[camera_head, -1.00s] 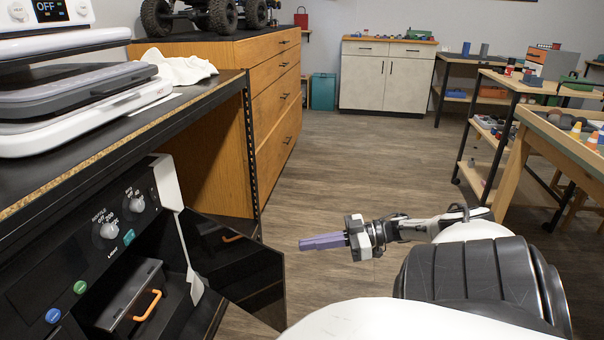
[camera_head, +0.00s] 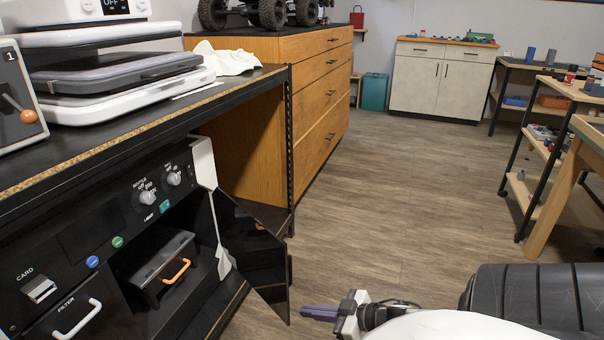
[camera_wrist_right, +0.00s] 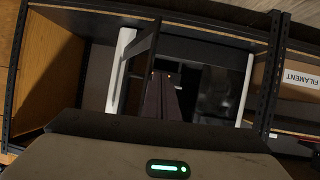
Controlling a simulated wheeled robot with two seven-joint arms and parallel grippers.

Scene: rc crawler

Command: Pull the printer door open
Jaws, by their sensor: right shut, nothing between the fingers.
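The printer (camera_head: 75,240) is a black machine under the bench on the left, with knobs and coloured buttons on its front. Its dark glossy door (camera_head: 262,262) stands swung outward at the right side, and the inside shows. My right gripper (camera_head: 318,312) has purple fingers that are shut and empty. In the head view it appears just right of the door's lower outer corner, with a small gap in the picture. The fingers also show in the right wrist view (camera_wrist_right: 163,97), facing the printer's dark opening between white posts. My left gripper is out of view.
A drawer with an orange handle (camera_head: 178,270) sits inside the printer. The bench top (camera_head: 150,125) overhangs it. A wooden drawer cabinet (camera_head: 315,95) stands behind. Open floor (camera_head: 400,200) lies to the right, with shelves and a table at the far right.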

